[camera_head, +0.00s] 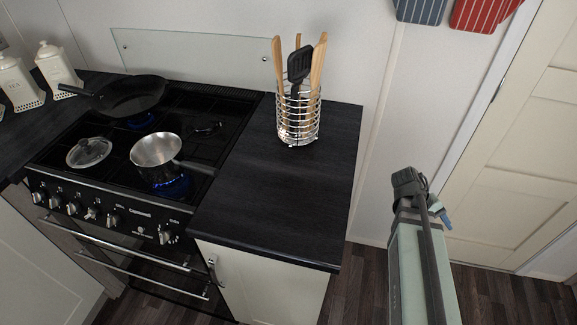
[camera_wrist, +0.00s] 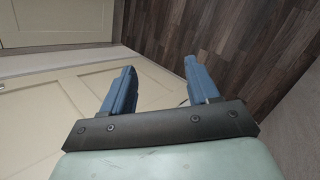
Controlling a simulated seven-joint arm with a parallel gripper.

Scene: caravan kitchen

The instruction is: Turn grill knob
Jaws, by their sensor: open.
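The cooker's front panel carries a row of several round knobs at the left of the head view. One knob (camera_head: 113,221) sits under a small label that I read only faintly as grill; I cannot be sure of the lettering. Another knob (camera_head: 166,237) is at the right end of the panel. My gripper (camera_head: 441,213) is to the right of the worktop, well away from the cooker. In the wrist view my gripper (camera_wrist: 159,75) has its two blue fingers apart with nothing between them. No knob shows in the wrist view.
A saucepan (camera_head: 156,149) and a frying pan (camera_head: 130,97) sit over lit blue flames. A glass lid (camera_head: 89,152) lies on the hob. A wire utensil holder (camera_head: 299,119) stands on the dark worktop (camera_head: 270,205). Oven rails (camera_head: 125,248) project below the knobs.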

